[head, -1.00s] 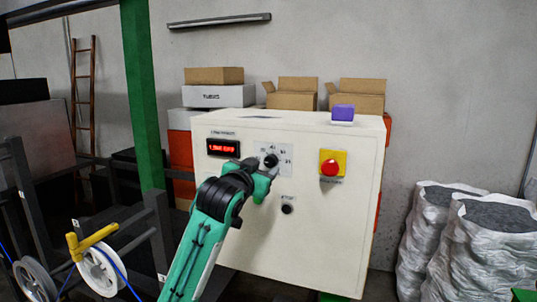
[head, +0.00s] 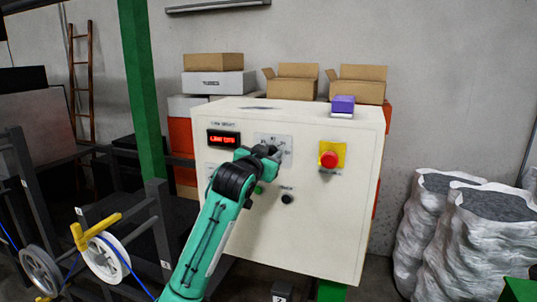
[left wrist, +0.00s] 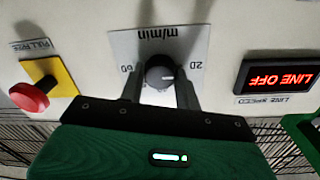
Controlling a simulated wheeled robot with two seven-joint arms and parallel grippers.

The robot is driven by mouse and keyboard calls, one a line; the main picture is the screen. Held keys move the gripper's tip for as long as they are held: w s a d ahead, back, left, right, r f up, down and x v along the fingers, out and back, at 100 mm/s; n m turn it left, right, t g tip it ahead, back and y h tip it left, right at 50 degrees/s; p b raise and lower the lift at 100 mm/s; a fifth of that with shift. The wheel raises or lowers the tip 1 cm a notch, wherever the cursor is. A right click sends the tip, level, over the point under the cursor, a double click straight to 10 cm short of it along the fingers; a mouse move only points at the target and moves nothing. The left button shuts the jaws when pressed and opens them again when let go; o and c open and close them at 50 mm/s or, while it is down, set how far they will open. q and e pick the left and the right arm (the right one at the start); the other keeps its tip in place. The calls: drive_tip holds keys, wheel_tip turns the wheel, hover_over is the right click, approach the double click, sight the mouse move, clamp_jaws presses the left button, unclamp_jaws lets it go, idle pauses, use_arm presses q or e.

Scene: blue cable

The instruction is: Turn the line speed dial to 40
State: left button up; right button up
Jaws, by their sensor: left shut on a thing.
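The white control box (head: 330,225) faces me. Its line speed dial (left wrist: 160,72) is a dark round knob on a grey scale plate (left wrist: 172,42), which appears upside down in the left wrist view with 60 at left and 20 at right. My left gripper (head: 268,151) is at the dial in the head view and hides most of it. In the left wrist view my left gripper (left wrist: 160,88) is shut on the dial, one finger on each side. I cannot read the dial's exact setting. The red display (head: 223,138) reads LINE OFF. My right gripper is not in view.
A red stop button (head: 329,159) on a yellow plate is right of the dial. A green button (head: 259,189) and a black knob (head: 287,199) sit below. A purple block (head: 343,104) is on top. Cardboard boxes (head: 292,82) stand behind; white sacks (head: 470,230) stand at right.

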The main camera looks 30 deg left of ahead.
use_arm(q)
drive_tip(key=shift+m, duration=0.4)
drive_tip(key=m, duration=0.8)
drive_tip(key=shift+d, duration=0.1)
drive_tip(key=m, duration=0.3)
drive_tip(key=shift+f+m, duration=0.1)
drive_tip(key=shift+m, duration=0.3)
drive_tip(key=m, duration=0.4)
drive_tip(key=shift+d+f+m+g+y, duration=0.1)
drive_tip(key=shift+f+m+g+y, duration=0.05)
drive_tip(key=shift+m+g+y, duration=0.15)
drive_tip(key=o, duration=1)
